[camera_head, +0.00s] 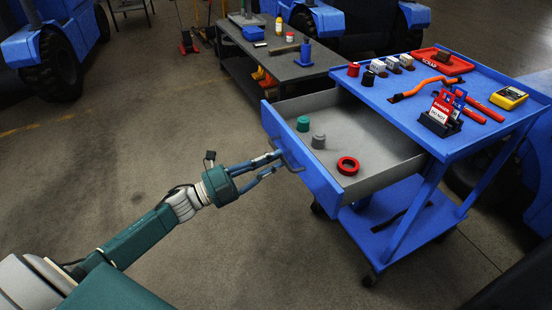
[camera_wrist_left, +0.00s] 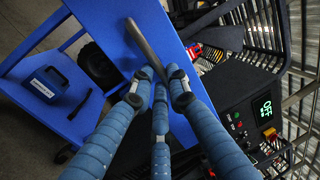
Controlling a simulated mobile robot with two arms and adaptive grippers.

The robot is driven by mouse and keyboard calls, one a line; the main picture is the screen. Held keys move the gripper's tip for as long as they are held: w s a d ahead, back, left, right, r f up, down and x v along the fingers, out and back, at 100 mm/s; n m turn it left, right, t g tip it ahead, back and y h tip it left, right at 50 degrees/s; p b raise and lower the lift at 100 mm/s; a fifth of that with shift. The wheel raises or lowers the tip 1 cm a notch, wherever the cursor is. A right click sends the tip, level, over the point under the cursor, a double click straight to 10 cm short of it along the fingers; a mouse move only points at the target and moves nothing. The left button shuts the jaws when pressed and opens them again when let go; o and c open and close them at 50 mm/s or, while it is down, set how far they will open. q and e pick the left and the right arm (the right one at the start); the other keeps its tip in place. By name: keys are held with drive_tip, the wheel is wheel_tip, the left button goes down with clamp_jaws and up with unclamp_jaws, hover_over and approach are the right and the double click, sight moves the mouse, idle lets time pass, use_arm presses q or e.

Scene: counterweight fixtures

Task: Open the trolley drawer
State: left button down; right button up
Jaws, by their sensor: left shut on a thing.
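The blue trolley (camera_head: 465,145) stands at the right in the head view. Its drawer (camera_head: 305,179) is pulled out toward the left, with a blue front and a grey inside. In the drawer lie a teal weight (camera_head: 303,124), a grey weight (camera_head: 318,141) and a red ring (camera_head: 347,166). My left gripper (camera_head: 278,162) is at the drawer front, its fingers shut on the drawer handle (camera_head: 291,161). In the left wrist view the handle (camera_wrist_left: 143,45) is a dark bar passing between the blue-wrapped fingers (camera_wrist_left: 158,85). My right gripper is not in view.
The trolley top holds a red scrap tray (camera_head: 441,62), an orange-handled tool (camera_head: 425,86), danger tags (camera_head: 441,106) and a yellow meter (camera_head: 509,97). A dark workbench (camera_head: 275,64) stands behind the drawer. Blue vehicles stand at the back. The floor left of the drawer is clear.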

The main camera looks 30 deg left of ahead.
use_arm(q)
drive_tip(key=shift+f, duration=0.1)
drive_tip(key=c, duration=1.7)
unclamp_jaws()
drive_tip(key=shift+o, duration=0.2)
drive_tip(key=v, duration=1.2)
